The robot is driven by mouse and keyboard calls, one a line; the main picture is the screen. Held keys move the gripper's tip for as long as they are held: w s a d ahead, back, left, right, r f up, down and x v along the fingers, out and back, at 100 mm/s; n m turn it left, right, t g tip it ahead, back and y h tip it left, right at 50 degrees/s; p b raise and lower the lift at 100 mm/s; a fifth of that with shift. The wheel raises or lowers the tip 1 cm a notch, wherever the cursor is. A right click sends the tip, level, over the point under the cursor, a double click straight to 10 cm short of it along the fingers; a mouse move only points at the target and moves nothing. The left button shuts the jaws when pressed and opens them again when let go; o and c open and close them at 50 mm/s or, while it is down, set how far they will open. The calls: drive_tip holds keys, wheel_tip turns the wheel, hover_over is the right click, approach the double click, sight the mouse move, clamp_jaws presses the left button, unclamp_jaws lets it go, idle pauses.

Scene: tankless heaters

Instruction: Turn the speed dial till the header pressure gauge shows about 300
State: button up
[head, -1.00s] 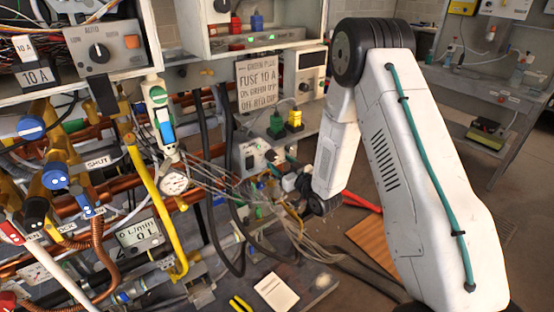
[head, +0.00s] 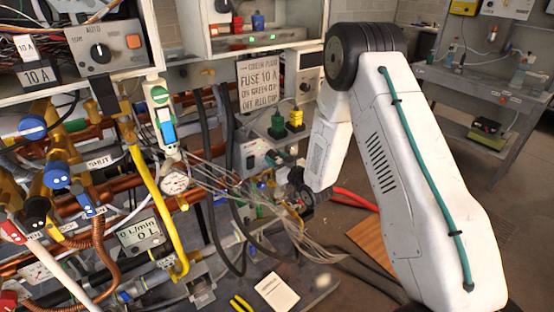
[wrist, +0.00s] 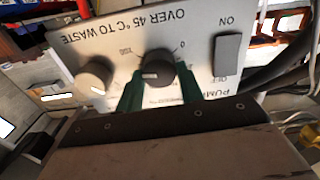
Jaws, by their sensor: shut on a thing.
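In the wrist view, the dark round speed dial (wrist: 154,70) sits on a grey panel, with a white pointer mark and a printed scale with 0 at one end. My gripper (wrist: 158,88) is shut on this dial, one green finger at each side. The panel's lettering is upside down in this view. In the head view, a round white pressure gauge (head: 175,182) sits among the pipes at left of centre. Its needle and numbers are too small to read. My gripper is mostly hidden there behind my forearm and the cables.
A pale knob (wrist: 95,78) and a dark ON/OFF switch (wrist: 228,56) flank the dial. Loose cables (head: 275,212) hang around the panel. A yellow pipe (head: 155,205) and a flow display (head: 141,235) stand to the left. A grey bench (head: 475,95) stands at back right.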

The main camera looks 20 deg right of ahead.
drive_tip(key=n, duration=0.3)
drive_tip(key=shift+n, duration=0.4)
drive_tip(key=o, duration=1)
drive_tip(key=v, duration=0.7)
drive_tip(key=shift+s, duration=0.35)
drive_tip(key=shift+d, duration=0.1)
